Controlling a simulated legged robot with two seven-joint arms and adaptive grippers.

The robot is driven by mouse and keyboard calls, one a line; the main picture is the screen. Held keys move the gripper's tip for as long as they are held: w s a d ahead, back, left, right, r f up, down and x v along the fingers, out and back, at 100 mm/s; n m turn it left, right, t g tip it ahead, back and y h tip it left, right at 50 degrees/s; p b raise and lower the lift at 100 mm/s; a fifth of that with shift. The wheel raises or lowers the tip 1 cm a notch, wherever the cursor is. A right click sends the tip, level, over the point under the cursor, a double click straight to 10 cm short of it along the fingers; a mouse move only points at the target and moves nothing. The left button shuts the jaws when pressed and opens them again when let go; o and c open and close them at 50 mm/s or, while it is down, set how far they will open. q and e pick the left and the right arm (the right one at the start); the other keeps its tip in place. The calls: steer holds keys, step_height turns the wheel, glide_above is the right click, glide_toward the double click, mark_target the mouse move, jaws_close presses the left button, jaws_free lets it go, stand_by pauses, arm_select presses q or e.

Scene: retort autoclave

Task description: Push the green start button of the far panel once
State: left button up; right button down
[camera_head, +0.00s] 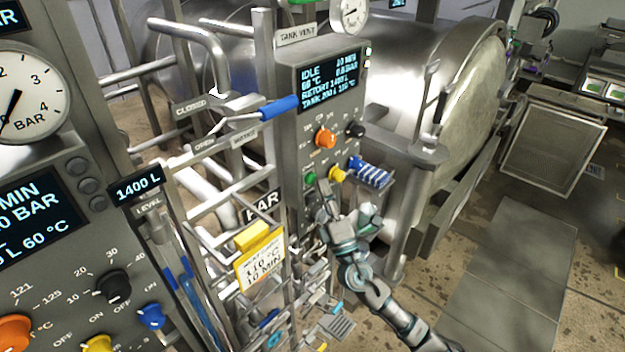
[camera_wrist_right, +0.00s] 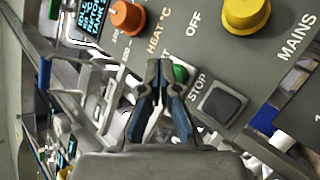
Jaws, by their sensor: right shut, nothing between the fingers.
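The far panel (camera_head: 335,110) is a grey upright box with a display reading IDLE. Its green start button (camera_head: 309,179) sits low on the left of the panel face. In the right wrist view the green button (camera_wrist_right: 180,74) shows just beside the fingertips, partly covered by them. My right gripper (camera_head: 323,190) is shut and empty, close in front of the lower panel face. In the right wrist view its fingertips (camera_wrist_right: 160,66) come together at the button's left edge. I cannot tell whether they touch it. My left gripper is not in view.
A dark square STOP button (camera_wrist_right: 222,106) lies right of the green one. Orange (camera_head: 325,138), black (camera_head: 355,130) and yellow (camera_head: 337,174) knobs sit above and beside it. A blue-handled lever (camera_head: 279,107) and pipes stand left. The near panel (camera_head: 50,200) fills the left foreground.

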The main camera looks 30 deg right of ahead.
stand_by(0.8)
steer(key=shift+w+a, duration=0.2)
steer(key=shift+w, duration=0.1)
steer(key=shift+w+a+r, duration=0.1)
steer(key=shift+w+a, duration=0.1)
steer(key=shift+w, duration=0.45)
stand_by(0.7)
steer(key=shift+s, duration=0.2)
steer(key=shift+s+d, duration=0.35)
steer(key=shift+s, duration=0.5)
steer(key=shift+s+d, duration=0.3)
steer(key=shift+s, duration=0.45)
steer(key=shift+s+d, duration=0.35)
steer(key=shift+s, duration=0.45)
steer(key=shift+s+d, duration=0.3)
steer(key=shift+s, duration=0.45)
